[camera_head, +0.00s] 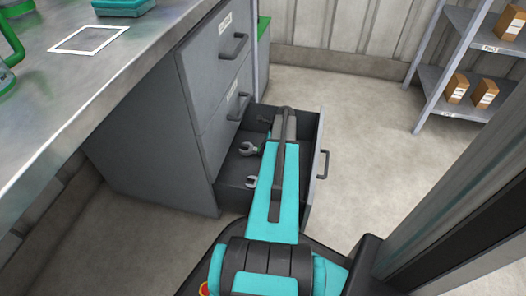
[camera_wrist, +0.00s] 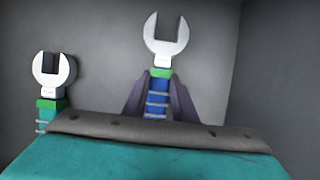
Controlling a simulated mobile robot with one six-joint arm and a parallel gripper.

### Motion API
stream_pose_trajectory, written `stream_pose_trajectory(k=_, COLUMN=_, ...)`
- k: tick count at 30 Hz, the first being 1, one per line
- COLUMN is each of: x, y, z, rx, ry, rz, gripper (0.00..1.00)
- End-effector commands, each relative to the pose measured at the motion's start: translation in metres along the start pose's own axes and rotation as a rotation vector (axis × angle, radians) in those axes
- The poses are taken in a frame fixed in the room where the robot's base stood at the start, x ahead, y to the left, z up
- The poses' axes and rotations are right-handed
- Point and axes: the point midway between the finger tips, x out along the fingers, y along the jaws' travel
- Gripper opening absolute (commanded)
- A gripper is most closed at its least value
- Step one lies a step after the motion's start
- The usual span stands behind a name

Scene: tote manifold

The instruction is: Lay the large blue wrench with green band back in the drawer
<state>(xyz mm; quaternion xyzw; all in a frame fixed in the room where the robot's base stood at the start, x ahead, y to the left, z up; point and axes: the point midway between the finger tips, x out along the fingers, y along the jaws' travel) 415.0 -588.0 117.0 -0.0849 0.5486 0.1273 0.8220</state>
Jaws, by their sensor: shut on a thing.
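My gripper (camera_wrist: 158,105) is shut on the large blue wrench (camera_wrist: 158,84), with one grey finger on each side of its blue handle. The wrench's silver open-ended head points up in the wrist view, above the green band. Its lower handle is hidden behind my teal wrist part. In the head view my arm reaches into the open bottom drawer (camera_head: 232,192) and hides my gripper. I cannot tell from the wrist view whether the held wrench touches the drawer floor.
A second wrench (camera_wrist: 48,88), teal with a green band, is left of the held one. Two silver wrench heads (camera_head: 248,149) (camera_head: 252,182) show in the drawer. The grey cabinet (camera_head: 200,150) and metal worktop (camera_head: 70,90) stand left; a shelf (camera_head: 455,75) stands far right.

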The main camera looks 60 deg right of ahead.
Motion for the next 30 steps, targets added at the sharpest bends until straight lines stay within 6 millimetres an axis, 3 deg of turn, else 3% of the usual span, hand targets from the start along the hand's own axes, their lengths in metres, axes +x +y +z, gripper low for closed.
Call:
stream_pose_trajectory(k=15, x=0.0057, y=-0.0003, z=-0.0029, rx=0.001, ry=0.0, rz=0.0, gripper=0.0)
stream_pose_trajectory(k=16, x=0.0064, y=-0.0001, z=-0.0033, rx=0.001, ry=0.0, rz=0.0, gripper=0.26)
stream_pose_trajectory(k=19, x=0.0063, y=-0.0001, z=-0.0033, rx=0.001, ry=0.0, rz=0.0, gripper=0.43)
stream_pose_trajectory(k=30, x=0.0055, y=-0.0002, z=-0.0032, rx=0.001, ry=0.0, rz=-0.001, gripper=0.43)
